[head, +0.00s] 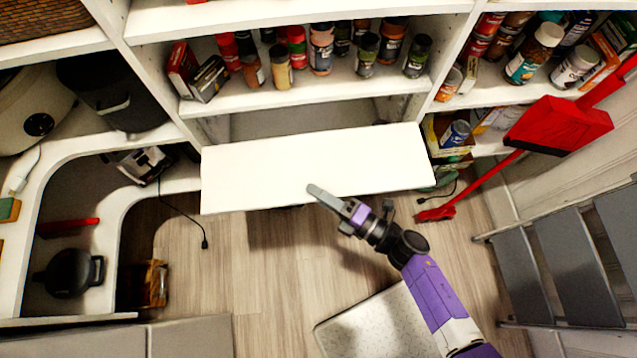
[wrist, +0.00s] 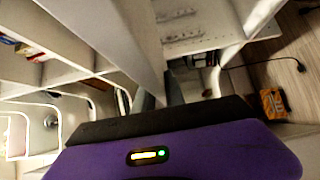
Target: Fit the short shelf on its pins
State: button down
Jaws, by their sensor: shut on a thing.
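The short shelf (head: 270,165) is a plain white board in the middle of the head view. It is held in front of an open gap in the white shelving, below the spice shelf, and looks slightly tilted, its right end higher in the picture. My gripper (head: 328,197) is shut on its front edge, a little right of its middle. In the wrist view a pale board (wrist: 112,38) runs close above the purple gripper body and looks like the same shelf. Small marks on a white upright there may be pins or holes; the shelf's pins cannot be made out.
The spice shelf (head: 300,95) holds several jars above. White uprights stand on both sides of the gap. A red dustpan (head: 558,125) and broom are at right, with a grey step ladder (head: 565,260). A black cable (head: 185,215) hangs at left.

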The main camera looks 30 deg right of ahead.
aim_at(314, 175)
jog(key=shift+w+d+b, duration=0.15)
jog(key=shift+w+d, duration=0.05)
jog(key=shift+w, duration=0.55)
jog(key=shift+w+d+b, duration=0.2)
jog(key=shift+w+d, duration=0.05)
jog(key=shift+w, duration=0.55)
jog(key=shift+w+d+b, duration=0.15)
jog(key=shift+w+d, duration=0.05)
jog(key=shift+w, duration=0.55)
jog(key=shift+w+d+b, duration=0.4)
jog(key=shift+w+d, duration=0.1)
jog(key=shift+w, duration=1)
jog(key=shift+w+d+b, duration=0.4)
jog(key=shift+w+d, duration=0.1)
jog(key=shift+w, duration=1)
jog(key=shift+w+d+b, duration=0.4)
jog(key=shift+w+d, duration=0.1)
jog(key=shift+w, duration=1)
jog(key=w+d+f+b, duration=0.1)
jog(key=w+d+b, duration=0.2)
jog(key=w+b, duration=0.3)
jog(key=shift+w+d+f+b, duration=0.3)
jog(key=shift+w+d, duration=0.05)
jog(key=shift+w, duration=2.2)
jog(key=shift+f+b, duration=0.3)
jog(key=shift+f, duration=0.05)
jog(key=c, duration=1.3)
grip_release()
jog(key=shift+v, duration=3.95)
jog(key=shift+s+a+f, duration=0.1)
